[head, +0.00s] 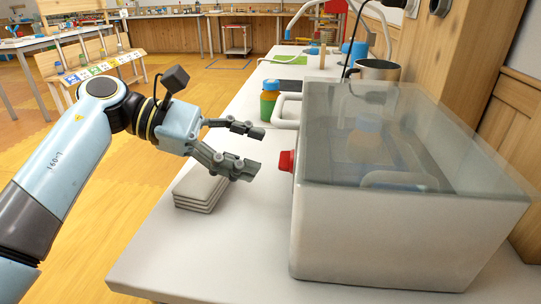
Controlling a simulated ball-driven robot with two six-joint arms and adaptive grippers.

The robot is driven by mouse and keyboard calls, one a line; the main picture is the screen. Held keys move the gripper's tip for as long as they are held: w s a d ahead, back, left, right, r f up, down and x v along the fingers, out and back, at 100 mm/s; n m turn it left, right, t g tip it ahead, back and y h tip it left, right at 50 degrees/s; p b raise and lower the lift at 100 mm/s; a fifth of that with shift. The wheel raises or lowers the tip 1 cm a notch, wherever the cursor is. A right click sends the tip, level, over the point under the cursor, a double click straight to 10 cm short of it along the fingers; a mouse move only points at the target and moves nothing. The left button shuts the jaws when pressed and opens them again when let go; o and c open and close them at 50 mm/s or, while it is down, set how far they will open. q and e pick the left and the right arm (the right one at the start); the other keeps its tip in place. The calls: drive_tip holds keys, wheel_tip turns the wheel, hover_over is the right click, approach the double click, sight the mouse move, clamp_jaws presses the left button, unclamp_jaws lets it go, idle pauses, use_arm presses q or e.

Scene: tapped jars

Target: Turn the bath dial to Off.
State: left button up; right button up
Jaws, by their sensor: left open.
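The bath (375,240) is a large white box with clear upper walls, standing on the right half of the white table. The red dial (287,161) sits on its left side wall and is seen nearly edge-on, so its setting cannot be read. My left gripper (257,151) is open, its two fingers pointing right toward the dial. A small gap shows between the fingertips and the dial, and the gripper appears empty. My right gripper is not in view.
A stack of grey plates (201,191) lies on the table (190,255) below my left gripper. A metal pot (376,71) stands behind the bath. The table's front left is clear.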

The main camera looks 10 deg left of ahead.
sight(286, 162)
use_arm(q)
drive_tip(key=x, duration=0.4)
drive_tip(key=c, duration=1.1)
drive_tip(key=shift+c, duration=0.2)
drive_tip(key=shift+w+n+g, duration=0.15)
drive_tip(key=shift+n+g, duration=0.55)
drive_tip(key=shift+n, duration=0.4)
drive_tip(key=shift+w+n+g+b, duration=0.1)
drive_tip(key=shift+n+g+b, duration=0.4)
drive_tip(key=shift+n+g, duration=0.6)
